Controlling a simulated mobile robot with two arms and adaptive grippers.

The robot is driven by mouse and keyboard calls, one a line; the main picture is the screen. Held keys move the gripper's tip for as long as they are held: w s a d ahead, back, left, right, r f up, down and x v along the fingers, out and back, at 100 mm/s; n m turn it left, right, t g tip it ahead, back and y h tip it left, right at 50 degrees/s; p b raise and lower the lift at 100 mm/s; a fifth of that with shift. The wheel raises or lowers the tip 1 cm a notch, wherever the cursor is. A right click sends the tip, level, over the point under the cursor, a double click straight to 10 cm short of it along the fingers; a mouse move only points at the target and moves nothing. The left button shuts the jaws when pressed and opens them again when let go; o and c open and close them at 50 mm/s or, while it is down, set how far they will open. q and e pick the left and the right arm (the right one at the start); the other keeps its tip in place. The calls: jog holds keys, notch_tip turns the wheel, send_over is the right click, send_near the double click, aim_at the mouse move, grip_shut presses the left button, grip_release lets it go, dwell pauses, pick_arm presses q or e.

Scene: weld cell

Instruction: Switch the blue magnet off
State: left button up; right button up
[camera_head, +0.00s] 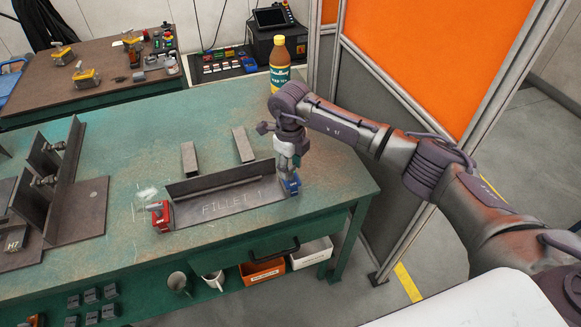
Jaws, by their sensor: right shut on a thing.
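A blue magnet (291,186) sits at the right end of the angled steel workpiece (210,207) marked "FILLET 1" on the green table. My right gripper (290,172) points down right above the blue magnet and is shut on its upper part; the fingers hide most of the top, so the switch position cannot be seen. A red magnet (160,214) stands at the left end of the same workpiece. My left gripper is not in view.
Two steel bars (243,145) lie behind the workpiece. A bottle (280,65) stands at the table's back right. Dark steel fixtures (70,190) fill the left. An orange welding screen (425,50) stands right of the table. Mugs (213,279) and bins (262,271) are below.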

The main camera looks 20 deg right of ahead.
jog(key=m+b, duration=0.1)
jog(key=m, duration=0.5)
jog(key=shift+m, duration=0.3)
jog(key=shift+r, duration=0.1)
dwell(0.3)
jog(key=o, duration=1.2)
jog(key=shift+c, duration=0.2)
notch_tip(320, 180, up, 12)
jog(key=shift+s+a, duration=0.2)
jog(key=shift+a, duration=0.1)
